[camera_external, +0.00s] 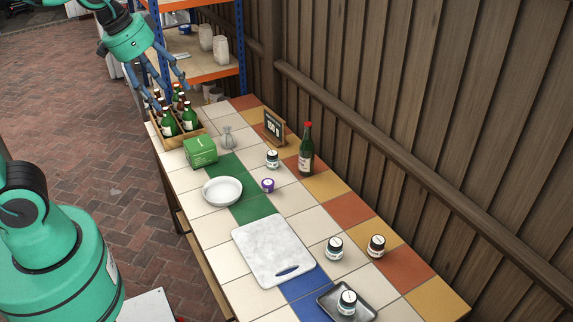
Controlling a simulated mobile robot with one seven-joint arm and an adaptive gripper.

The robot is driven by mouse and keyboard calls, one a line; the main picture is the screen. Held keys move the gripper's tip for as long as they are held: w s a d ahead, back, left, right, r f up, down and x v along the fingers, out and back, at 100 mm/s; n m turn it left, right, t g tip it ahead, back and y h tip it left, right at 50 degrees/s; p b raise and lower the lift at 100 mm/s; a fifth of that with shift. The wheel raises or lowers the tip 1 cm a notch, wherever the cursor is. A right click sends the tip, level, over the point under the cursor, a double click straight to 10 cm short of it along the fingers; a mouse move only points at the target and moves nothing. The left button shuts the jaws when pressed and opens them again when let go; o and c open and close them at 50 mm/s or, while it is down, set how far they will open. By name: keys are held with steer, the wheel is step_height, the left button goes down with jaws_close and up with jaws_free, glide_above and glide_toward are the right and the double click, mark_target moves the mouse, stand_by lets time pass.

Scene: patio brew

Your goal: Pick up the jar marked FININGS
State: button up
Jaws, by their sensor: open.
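Several small jars with dark lids and pale labels stand on the tiled table. One jar (272,160) is near the middle, in front of the tall green bottle. Two more, a left jar (335,249) and a right jar (376,246), stand close together right of the white board. Another jar (347,303) stands on a dark tray at the near end. The label words are too small to read, so I cannot tell which is FININGS. My gripper (175,97) is open and empty at the upper left, above the bottle crate, apart from every jar.
A wooden crate (176,142) of bottles, a green box (201,151), a white bowl (222,190), a small purple-lidded pot (268,185), a white board (268,260), a tray (326,301), a green bottle (305,152) and a small sign (274,124) occupy the table. A wooden fence (440,130) runs along the right.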

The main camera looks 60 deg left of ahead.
steer(key=w+a+f+g+p, duration=0.15)
steer(key=w+a, duration=0.25)
steer(key=w, duration=1)
steer(key=n+g+p, duration=0.3)
steer(key=p, duration=0.2)
glide_above(273, 153)
step_height(273, 153, down, 35)
steer(key=shift+f, duration=0.15)
steer(key=shift+s+b, duration=0.1)
steer(key=shift+b, duration=0.2)
steer(key=shift+f, duration=4.3)
steer(key=shift+f, duration=0.1)
steer(key=shift+a+f, duration=0.15)
steer(key=shift+f, duration=2.35)
